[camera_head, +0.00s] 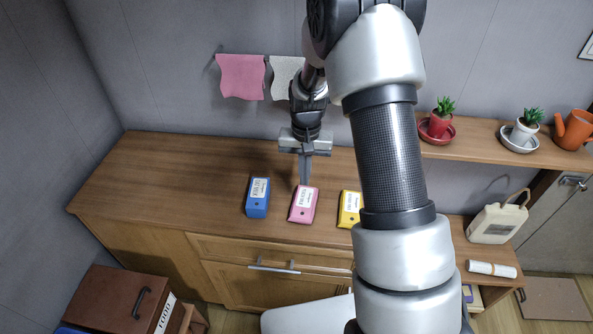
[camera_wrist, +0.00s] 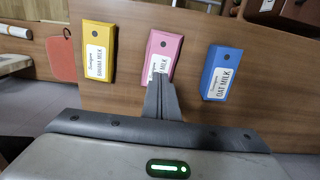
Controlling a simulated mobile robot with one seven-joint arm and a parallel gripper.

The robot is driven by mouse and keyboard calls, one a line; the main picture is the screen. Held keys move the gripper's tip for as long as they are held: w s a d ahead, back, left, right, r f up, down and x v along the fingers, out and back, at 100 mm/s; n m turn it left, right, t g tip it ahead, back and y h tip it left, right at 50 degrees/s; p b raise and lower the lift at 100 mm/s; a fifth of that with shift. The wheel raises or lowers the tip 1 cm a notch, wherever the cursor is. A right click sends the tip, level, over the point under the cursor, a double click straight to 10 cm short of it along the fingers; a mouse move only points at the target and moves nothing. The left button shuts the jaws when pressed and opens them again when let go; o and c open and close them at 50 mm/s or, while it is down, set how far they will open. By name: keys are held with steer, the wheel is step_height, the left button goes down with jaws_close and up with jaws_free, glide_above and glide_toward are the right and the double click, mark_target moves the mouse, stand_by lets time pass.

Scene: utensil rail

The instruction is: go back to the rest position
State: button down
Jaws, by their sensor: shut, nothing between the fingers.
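My gripper (camera_head: 304,181) is shut and empty, pointing down over the wooden counter (camera_head: 160,178). In the head view its tips end at the back edge of the pink carton (camera_head: 303,206); whether they touch it I cannot tell. In the wrist view the shut fingers (camera_wrist: 161,80) overlap the lower part of the pink carton (camera_wrist: 164,50). A blue carton (camera_head: 257,198) stands to its left and a yellow carton (camera_head: 349,208) to its right in the head view. My arm hides part of the counter's right side.
A pink cloth (camera_head: 241,77) and a pale cloth (camera_head: 286,72) hang on the wall behind. A shelf (camera_head: 480,133) at right holds potted plants (camera_head: 440,118) and an orange watering can (camera_head: 573,130). A white jug (camera_head: 498,218) stands below it. The counter's left part is clear.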

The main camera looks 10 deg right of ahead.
steer(key=shift+r, duration=0.1)
steer(key=s+r+n+t+p, duration=0.1)
steer(key=s+r, duration=0.4)
steer(key=r, duration=0.6)
steer(key=s+r+n+t+p, duration=0.15)
steer(key=s+r, duration=0.35)
steer(key=r, duration=0.7)
steer(key=s+r+t, duration=0.1)
steer(key=s+r, duration=0.3)
steer(key=s, duration=0.3)
steer(key=s+r+n+t, duration=0.1)
steer(key=s+r, duration=0.3)
steer(key=s, duration=0.4)
steer(key=shift+t+p, duration=0.35)
steer(key=shift+t, duration=0.2)
